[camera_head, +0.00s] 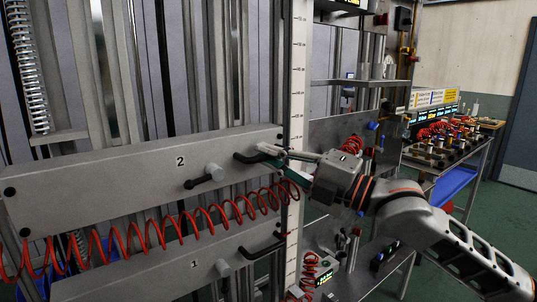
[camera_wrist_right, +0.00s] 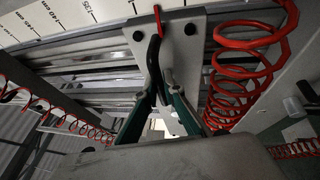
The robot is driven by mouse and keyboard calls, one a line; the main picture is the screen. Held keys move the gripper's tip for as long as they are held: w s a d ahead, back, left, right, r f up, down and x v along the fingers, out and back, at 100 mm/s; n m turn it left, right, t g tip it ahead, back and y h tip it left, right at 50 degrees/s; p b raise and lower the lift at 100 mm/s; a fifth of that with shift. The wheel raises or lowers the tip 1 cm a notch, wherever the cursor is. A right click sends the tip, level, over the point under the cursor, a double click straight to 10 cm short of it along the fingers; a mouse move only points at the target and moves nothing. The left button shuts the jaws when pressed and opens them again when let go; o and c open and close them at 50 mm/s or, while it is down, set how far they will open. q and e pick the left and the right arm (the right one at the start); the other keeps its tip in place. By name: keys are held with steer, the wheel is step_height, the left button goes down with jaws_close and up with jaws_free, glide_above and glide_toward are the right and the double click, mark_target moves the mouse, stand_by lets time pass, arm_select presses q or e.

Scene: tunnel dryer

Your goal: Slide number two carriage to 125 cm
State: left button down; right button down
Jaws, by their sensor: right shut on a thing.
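The number two carriage (camera_head: 110,185) is a long grey beam marked "2", lying across the vertical rails in the head view. Its black bow handle (camera_head: 243,157) is at its right end and also shows in the wrist view (camera_wrist_right: 154,62). My right gripper (camera_head: 280,160) comes from the right and is shut on this handle; its fingers (camera_wrist_right: 160,100) close around it in the wrist view. A pale vertical scale (camera_head: 298,75) stands just right of the beam's end. In the wrist view a red pointer (camera_wrist_right: 158,22) lies by the scale (camera_wrist_right: 85,14). My left gripper is not in view.
A black clamp lever (camera_head: 200,182) sits on the beam's face. The number one carriage (camera_head: 165,272) is below, with its own black handle (camera_head: 262,248). A red coiled hose (camera_head: 150,236) hangs between them. A bench with instruments (camera_head: 450,145) stands at the right.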

step_height(320, 180, down, 3)
steer(key=shift+f, duration=0.1)
steer(key=c, duration=2.1)
jaws_free()
steer(key=shift+c, duration=0.2)
steer(key=shift+r, duration=0.2)
steer(key=v, duration=1.2)
